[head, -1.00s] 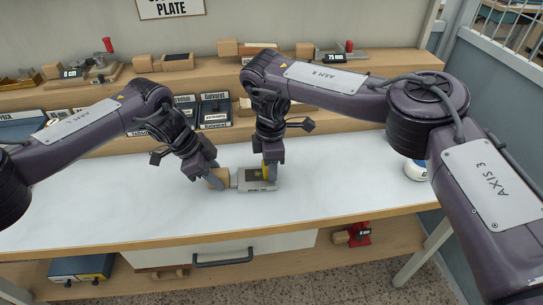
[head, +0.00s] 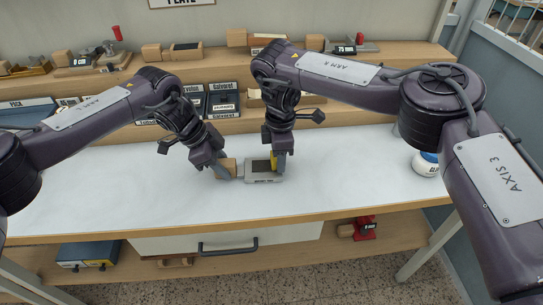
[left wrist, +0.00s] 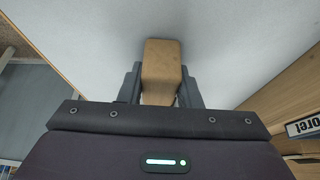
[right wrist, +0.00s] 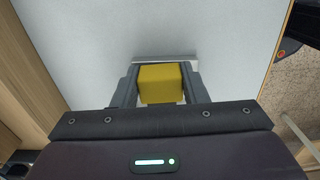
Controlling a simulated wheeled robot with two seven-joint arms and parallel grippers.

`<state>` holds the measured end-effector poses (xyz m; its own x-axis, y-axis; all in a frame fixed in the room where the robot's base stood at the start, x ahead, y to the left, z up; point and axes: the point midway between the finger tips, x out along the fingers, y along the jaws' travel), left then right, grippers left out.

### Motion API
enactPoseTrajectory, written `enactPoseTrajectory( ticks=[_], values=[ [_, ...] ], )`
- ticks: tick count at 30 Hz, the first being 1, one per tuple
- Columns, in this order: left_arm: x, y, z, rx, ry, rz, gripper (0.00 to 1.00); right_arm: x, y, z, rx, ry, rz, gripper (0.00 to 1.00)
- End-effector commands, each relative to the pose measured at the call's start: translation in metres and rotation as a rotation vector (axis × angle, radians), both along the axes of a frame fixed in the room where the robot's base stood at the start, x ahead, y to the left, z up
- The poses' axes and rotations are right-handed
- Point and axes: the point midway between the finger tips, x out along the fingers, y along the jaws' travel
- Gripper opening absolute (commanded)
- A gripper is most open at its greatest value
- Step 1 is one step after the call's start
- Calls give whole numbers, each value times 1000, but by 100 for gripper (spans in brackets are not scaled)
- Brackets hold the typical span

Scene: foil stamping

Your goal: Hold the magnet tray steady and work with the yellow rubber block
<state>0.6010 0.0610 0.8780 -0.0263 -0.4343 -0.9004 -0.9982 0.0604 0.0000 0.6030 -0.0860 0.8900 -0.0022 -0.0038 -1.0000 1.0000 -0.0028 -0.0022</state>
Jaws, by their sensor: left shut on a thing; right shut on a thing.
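The magnet tray (head: 264,179) is a grey metal plate with a dark patch on top and a wooden handle block (head: 228,165) at its left end. It lies flat on the white worktop. My left gripper (head: 226,170) is shut on the wooden handle, which also shows between its fingers in the left wrist view (left wrist: 161,70). My right gripper (head: 279,164) is shut on the yellow rubber block (right wrist: 161,84), at the right part of the tray. A pale strip of the tray (right wrist: 165,57) shows beyond the block in the right wrist view. I cannot tell whether the block touches the tray.
The white worktop (head: 340,170) is clear on both sides of the tray. A white round container (head: 425,165) stands at the right. Dark labelled boxes (head: 223,100) and wooden blocks stand on stepped shelves behind. A drawer handle (head: 228,247) is below the front edge.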

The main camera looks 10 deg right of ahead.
Motion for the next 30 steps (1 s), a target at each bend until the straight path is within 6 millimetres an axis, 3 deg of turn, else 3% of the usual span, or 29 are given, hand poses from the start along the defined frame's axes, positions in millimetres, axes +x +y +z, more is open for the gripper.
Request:
enactPoseTrajectory(
  ticks=[2, 18, 30],
  values=[
    [0, 1, 0, 2, 0, 2, 8, 1, 2, 22, 4, -6, 2, 15],
    [0, 0, -1, 2, 0, 1, 8, 1, 3, 70, 3, -5, 3, 15],
    [0, 0, -1, 2, 1, 0, 8, 0, 3, 81, 4, -3, 3, 15]
  ],
)
